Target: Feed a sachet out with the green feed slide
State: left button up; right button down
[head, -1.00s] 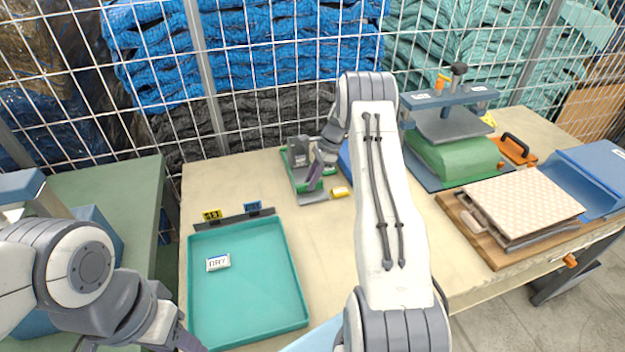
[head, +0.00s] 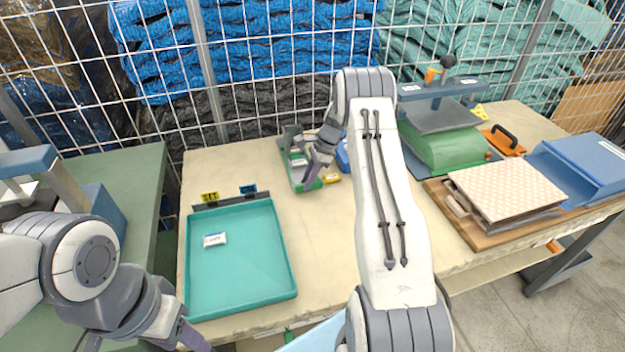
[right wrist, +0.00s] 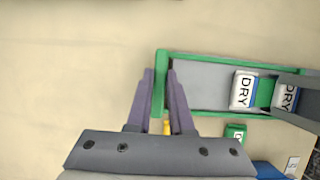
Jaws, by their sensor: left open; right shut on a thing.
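The grey sachet feeder (head: 292,138) stands at the back of the table, with its channel running towards me. The green feed slide (right wrist: 160,85) is a green frame in this channel; its near end bar sits between the fingers of my right gripper (right wrist: 161,75), which is shut on it. One white and blue DRY sachet (right wrist: 243,90) lies in the open channel, and another (right wrist: 286,97) shows partly under the grey housing. A further sachet (head: 215,239) lies in the teal tray (head: 240,302). My left gripper (head: 188,336) is open by the tray's front edge.
A small yellow object (head: 332,178) and a blue bin (head: 343,157) are right of the feeder. A press (head: 440,117) over a green block and a board with mats (head: 510,190) occupy the right side. Wire mesh closes off the back.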

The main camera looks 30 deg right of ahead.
jog(key=c, duration=0.9)
grip_release()
jog(key=shift+s, duration=0.25)
jog(key=shift+o, duration=0.5)
jog(key=shift+d, duration=0.15)
jog(key=shift+s+d, duration=0.1)
jog(key=shift+d, duration=0.1)
jog(key=b+v, duration=0.1)
jog(key=v, duration=0.9)
jog(key=shift+r+b, duration=0.2)
jog(key=shift+b, duration=0.2)
jog(key=shift+d, duration=0.1)
